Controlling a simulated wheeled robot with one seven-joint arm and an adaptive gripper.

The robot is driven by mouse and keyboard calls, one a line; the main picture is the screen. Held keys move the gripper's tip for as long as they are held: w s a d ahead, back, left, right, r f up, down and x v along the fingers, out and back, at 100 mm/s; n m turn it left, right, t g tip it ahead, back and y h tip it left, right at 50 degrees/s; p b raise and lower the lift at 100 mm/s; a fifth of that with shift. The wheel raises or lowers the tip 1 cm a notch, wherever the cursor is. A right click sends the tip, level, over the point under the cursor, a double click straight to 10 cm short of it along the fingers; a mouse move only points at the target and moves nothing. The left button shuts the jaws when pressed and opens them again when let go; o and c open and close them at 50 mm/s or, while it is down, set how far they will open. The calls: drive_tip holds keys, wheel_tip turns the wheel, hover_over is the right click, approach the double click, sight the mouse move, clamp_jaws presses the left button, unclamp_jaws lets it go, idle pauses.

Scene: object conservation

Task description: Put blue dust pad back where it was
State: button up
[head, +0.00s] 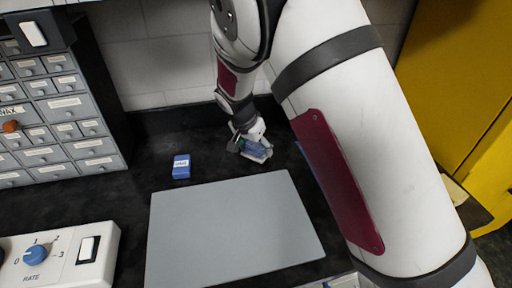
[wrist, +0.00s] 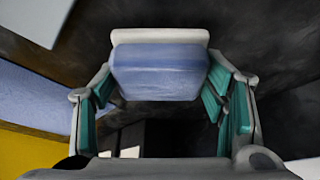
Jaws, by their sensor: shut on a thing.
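The blue dust pad (wrist: 158,75), a blue block with a pale backing along one side, sits between the teal-padded fingers of my gripper (wrist: 160,92) in the wrist view. My gripper is shut on it. In the head view my gripper (head: 250,146) is above the dark bench, behind the grey mat, and the pad (head: 258,151) shows small and partly covered by the fingers. I cannot tell whether the pad touches the bench.
A small blue labelled box (head: 181,167) stands left of my gripper. The grey mat (head: 230,230) is bare. A drawer cabinet (head: 60,120) stands left, a white control box with a blue knob (head: 70,257) front left, and a yellow cabinet (head: 455,90) right. My arm covers the bench's right part.

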drive_tip(key=shift+f, duration=0.5)
drive_tip(key=shift+f, duration=0.15)
drive_tip(key=o, duration=1)
